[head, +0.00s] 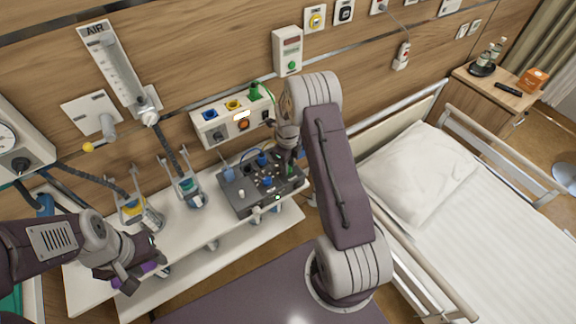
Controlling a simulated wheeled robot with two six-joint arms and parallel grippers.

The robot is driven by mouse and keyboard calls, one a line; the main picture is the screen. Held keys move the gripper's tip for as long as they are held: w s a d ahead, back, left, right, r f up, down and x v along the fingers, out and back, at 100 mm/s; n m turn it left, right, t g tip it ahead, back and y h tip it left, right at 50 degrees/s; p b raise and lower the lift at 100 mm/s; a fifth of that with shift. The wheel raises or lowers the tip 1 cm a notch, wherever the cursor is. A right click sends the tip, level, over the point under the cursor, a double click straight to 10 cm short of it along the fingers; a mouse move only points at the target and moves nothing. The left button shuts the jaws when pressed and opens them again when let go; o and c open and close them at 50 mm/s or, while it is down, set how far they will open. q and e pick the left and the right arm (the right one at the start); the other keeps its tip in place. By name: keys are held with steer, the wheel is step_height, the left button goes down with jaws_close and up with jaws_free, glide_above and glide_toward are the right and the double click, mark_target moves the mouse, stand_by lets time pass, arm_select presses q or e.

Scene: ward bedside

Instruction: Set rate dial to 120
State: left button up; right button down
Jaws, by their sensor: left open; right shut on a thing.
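A dark grey control box (236,196) with several knobs, blue and green fittings and small sockets on its top stands on the white shelf. My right gripper (288,158) reaches down from above onto the back right part of this box. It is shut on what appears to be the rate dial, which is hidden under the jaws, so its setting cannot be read. My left gripper (138,277) is open and empty, over the left end of the white shelf, well apart from the box.
Bottle-like units with hoses (185,190) stand on the white shelf (100,285) left of the box. A wall panel (214,132) with coloured outlets is close behind it. A bed (470,220) with rails fills the right. A bedside cabinet (480,95) stands beyond.

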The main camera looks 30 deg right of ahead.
steer(key=shift+w+r+m, duration=0.15)
steer(key=shift+w+m, duration=0.05)
steer(key=shift+m, duration=0.2)
steer(key=c, duration=1.3)
jaws_free()
steer(key=shift+o, duration=1.1)
steer(key=shift+s, duration=0.1)
step_height(320, 180, up, 9)
steer(key=b, duration=0.2)
steer(key=shift+a, duration=0.15)
